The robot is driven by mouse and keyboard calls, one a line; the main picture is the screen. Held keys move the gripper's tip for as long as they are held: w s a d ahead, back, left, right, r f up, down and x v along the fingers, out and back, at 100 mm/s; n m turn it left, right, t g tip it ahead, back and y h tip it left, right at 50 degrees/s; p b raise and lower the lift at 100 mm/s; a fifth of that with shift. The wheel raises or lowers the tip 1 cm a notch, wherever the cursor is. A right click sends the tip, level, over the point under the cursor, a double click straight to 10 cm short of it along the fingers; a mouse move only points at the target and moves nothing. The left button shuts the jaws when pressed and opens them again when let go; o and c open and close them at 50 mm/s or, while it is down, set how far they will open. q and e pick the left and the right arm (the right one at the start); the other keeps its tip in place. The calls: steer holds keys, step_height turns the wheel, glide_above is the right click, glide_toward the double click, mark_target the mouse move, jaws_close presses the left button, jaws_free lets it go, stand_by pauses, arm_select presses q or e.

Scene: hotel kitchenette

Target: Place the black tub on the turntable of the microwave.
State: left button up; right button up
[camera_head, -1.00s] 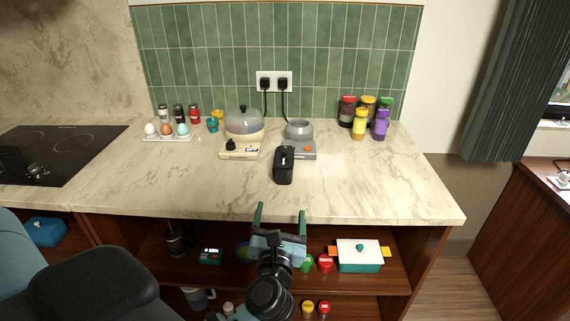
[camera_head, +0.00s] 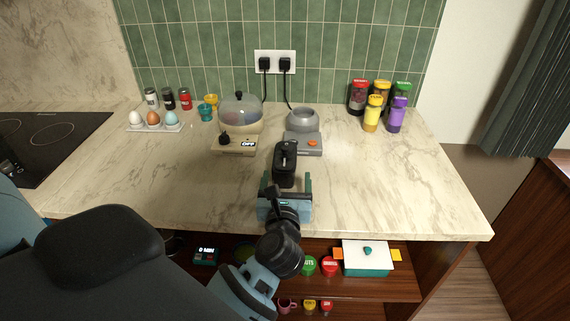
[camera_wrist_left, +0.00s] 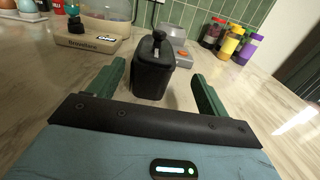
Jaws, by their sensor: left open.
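The black tub (camera_head: 286,160) stands upright on the marble counter, in front of the grey appliance. It has a dark lid with a small light-coloured part on top. It also shows in the left wrist view (camera_wrist_left: 153,76). My left gripper (camera_head: 287,180) is open, with its green fingers pointing at the tub from the front edge side. In the left wrist view the tub lies in line with the gap between the fingertips (camera_wrist_left: 157,72). I cannot tell how far the fingers reach along its sides. No microwave or turntable shows. My right gripper is out of view.
Behind the tub are a beige steamer (camera_head: 240,125) and a grey appliance (camera_head: 303,131), plugged into the wall. Eggs in a tray (camera_head: 154,127) stand left, spice jars (camera_head: 371,113) right. The counter (camera_head: 400,185) is clear at right. Below is a shelf with a white-lidded box (camera_head: 366,257).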

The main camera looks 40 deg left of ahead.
mark_target(285, 160)
arm_select(q)
steer(key=shift+x, duration=0.95)
steer(key=shift+w+a, duration=0.15)
steer(key=shift+a, duration=0.05)
steer(key=x, duration=0.4)
steer(key=shift+a+p, duration=0.35)
steer(key=shift+p, duration=0.05)
steer(key=shift+w+a, duration=0.15)
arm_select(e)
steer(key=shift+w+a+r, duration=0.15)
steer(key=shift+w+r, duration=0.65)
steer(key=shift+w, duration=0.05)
arm_select(q)
steer(key=c, duration=1.4)
steer(key=shift+o, duration=0.2)
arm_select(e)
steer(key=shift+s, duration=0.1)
arm_select(q)
steer(key=shift+r, duration=0.1)
